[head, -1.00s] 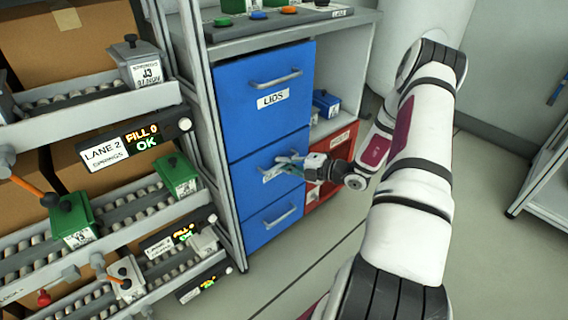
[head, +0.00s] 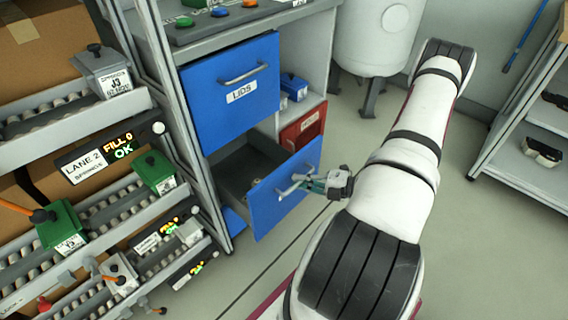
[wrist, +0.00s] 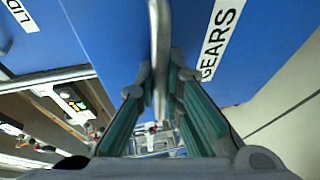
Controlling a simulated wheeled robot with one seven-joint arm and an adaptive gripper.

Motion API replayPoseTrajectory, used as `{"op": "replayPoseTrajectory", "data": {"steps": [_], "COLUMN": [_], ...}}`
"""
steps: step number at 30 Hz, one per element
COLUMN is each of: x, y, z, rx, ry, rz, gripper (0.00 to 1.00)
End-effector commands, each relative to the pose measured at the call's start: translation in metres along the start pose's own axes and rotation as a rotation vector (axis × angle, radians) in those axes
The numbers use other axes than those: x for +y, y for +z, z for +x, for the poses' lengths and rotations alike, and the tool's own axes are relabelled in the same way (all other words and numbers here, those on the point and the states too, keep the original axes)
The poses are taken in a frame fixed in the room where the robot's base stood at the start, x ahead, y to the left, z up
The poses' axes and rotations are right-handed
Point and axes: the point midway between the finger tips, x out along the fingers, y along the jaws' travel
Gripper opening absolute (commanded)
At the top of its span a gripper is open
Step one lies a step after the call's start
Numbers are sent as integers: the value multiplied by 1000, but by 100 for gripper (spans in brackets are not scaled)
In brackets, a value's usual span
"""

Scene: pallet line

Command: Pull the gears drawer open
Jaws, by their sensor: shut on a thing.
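The gears drawer (head: 285,192) is the blue middle drawer of the cabinet, and it stands well out from the front. Its grey interior shows, with small items in it that are too small to make out. Its GEARS label (wrist: 221,38) reads in the wrist view. My gripper (head: 308,184) is shut on the drawer's bar handle (head: 296,181). In the wrist view the handle (wrist: 159,60) runs between my two fingers.
The blue lids drawer (head: 232,95) above is shut. A red bin (head: 302,127) sits in the shelf bay to the right. Lane racks with green boxes (head: 62,226) stand at left.

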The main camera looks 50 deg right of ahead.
Motion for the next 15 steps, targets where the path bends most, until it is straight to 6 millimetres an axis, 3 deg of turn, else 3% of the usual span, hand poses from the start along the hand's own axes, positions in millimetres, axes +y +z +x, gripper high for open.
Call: {"op": "replayPoseTrajectory", "data": {"steps": [6,15], "x": [-7,-13], "y": [-15,-24], "z": [-36,-58], "rx": [-2,1], "ry": [1,2], "rz": [3,0], "gripper": [0,0]}}
